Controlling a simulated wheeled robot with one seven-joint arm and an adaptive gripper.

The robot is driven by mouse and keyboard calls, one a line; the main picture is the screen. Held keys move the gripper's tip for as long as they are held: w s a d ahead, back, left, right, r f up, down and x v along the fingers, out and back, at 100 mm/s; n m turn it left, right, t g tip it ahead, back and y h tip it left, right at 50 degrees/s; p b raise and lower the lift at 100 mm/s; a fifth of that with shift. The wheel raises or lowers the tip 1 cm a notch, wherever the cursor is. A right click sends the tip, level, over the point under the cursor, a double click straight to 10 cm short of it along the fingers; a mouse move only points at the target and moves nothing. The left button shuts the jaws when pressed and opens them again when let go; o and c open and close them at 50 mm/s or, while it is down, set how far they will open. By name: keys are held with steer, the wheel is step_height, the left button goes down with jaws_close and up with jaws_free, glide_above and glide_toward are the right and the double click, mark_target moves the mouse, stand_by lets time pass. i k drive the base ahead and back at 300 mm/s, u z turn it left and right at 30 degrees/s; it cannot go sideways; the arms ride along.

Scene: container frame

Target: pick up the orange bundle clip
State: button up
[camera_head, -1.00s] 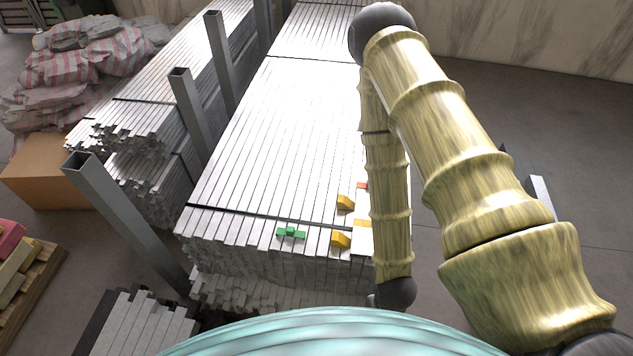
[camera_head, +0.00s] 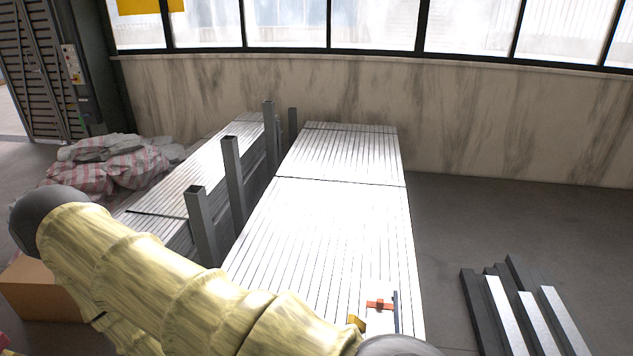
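An orange-red clip (camera_head: 379,306) lies on a pale plate (camera_head: 380,324) on top of the near part of the metal profile stack (camera_head: 310,225). A dark upright strip (camera_head: 396,312) stands just right of it. A yellow-orange block (camera_head: 356,322) shows left of the clip, partly hidden by my arm. My arm crosses the lower left of the view, with a dark joint at the bottom just below the clip. My gripper is out of view, so its state and place relative to the clip do not show.
Grey square posts (camera_head: 201,225) stand between this stack and a second one (camera_head: 190,180) at left. Striped sacks (camera_head: 105,165) and a cardboard box (camera_head: 42,290) lie further left. Dark and silver bars (camera_head: 520,305) lie on the floor at right, with clear floor beyond.

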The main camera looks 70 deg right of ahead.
mark_target(380, 303)
steer(key=u, duration=0.55)
steer(key=k, duration=1.35)
steer(key=z, duration=1.5)
steer(key=i, duration=0.5)
steer(key=u, duration=0.05)
